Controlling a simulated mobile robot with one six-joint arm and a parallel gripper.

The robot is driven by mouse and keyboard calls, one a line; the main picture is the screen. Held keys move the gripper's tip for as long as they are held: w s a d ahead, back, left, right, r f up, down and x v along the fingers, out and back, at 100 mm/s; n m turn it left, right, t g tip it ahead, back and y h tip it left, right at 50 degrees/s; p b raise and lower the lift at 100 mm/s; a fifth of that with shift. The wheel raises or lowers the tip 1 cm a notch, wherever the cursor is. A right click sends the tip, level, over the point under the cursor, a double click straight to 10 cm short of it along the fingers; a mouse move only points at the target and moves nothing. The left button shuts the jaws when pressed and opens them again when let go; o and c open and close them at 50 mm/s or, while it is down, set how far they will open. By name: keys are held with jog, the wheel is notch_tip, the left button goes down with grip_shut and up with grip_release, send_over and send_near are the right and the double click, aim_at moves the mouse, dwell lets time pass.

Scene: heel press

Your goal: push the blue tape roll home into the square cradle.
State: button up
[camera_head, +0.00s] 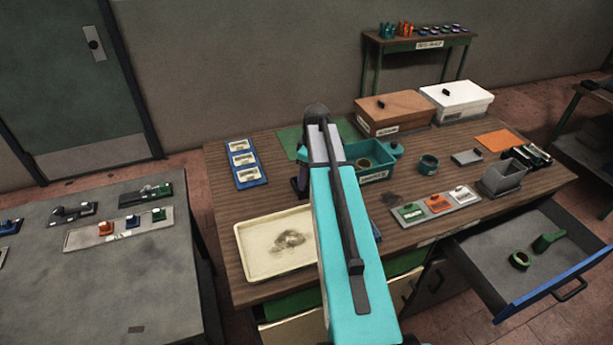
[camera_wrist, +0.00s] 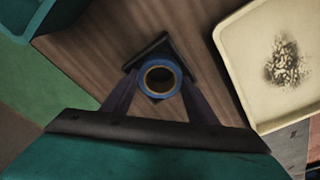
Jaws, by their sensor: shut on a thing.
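The blue tape roll (camera_wrist: 160,60) shows in the wrist view as a blue ring with a tan core and a dark hole. My gripper (camera_wrist: 160,81) is shut on it, one dark purple finger at each side. The dark square cradle (camera_wrist: 150,49) shows under and behind the roll, turned cornerwise, with its far walls in view. The roll overlaps the cradle in the picture. I cannot tell how deep it sits.
A cream tray (camera_head: 249,266) stands close beside the cradle. A teal bin (camera_head: 374,177) is near the back middle of the table. A blue pallet of labelled parts (camera_head: 249,184) lies at the left. An open drawer (camera_head: 515,262) sticks out at the front right.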

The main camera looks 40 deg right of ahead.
jog(key=o, duration=1.2)
jog(key=shift+c, duration=0.2)
jog(key=o, duration=0.4)
jog(key=shift+f, duration=0.1)
jog(key=shift+o, duration=0.2)
jog(key=shift+r, duration=0.2)
notch_tip(320, 180, up, 7)
jog(key=p, duration=0.2)
jog(key=shift+f+p, duration=0.15)
jog(key=shift+p, duration=0.2)
